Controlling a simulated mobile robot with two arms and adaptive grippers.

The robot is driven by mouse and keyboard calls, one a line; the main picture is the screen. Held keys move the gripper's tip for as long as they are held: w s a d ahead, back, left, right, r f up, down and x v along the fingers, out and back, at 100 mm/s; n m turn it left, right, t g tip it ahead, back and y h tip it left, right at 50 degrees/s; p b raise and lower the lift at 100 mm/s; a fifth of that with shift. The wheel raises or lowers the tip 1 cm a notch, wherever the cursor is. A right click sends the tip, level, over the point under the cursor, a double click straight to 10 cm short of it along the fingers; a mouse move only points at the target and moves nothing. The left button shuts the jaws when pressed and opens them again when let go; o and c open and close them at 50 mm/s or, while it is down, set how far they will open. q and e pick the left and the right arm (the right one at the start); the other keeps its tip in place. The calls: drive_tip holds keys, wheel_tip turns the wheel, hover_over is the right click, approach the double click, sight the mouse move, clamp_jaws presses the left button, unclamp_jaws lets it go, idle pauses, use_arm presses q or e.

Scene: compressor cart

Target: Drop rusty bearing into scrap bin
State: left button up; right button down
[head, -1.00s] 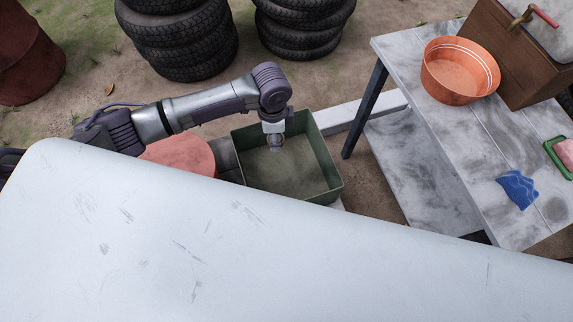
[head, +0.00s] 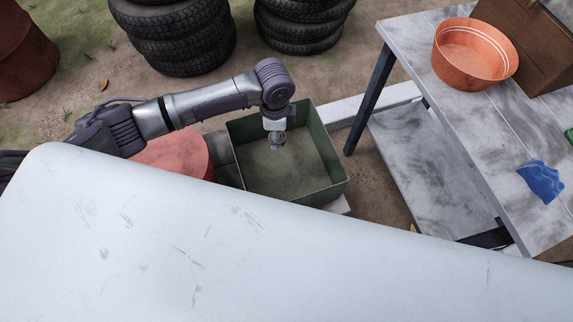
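My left gripper (head: 278,145) points down over the inside of this bin. A small dark, roundish shape with a brownish edge shows at its fingertips. It is too small to tell whether this is the rusty bearing or only the fingers. No bearing shows clearly anywhere else, and the near inside of the bin is partly hidden. My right gripper is not in view.
A red round container (head: 175,158) stands left of the bin. A grey worktable (head: 480,130) at right carries an orange bowl (head: 470,75), a blue cloth (head: 541,182) and a brown box (head: 530,45). Tyre stacks (head: 180,40) stand behind. My pale body cover hides the foreground.

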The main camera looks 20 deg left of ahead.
use_arm(q)
drive_tip(key=o, duration=1.3)
drive_tip(key=shift+r, duration=0.15)
wheel_tip(320, 180, up, 12)
drive_tip(key=shift+f, duration=0.1)
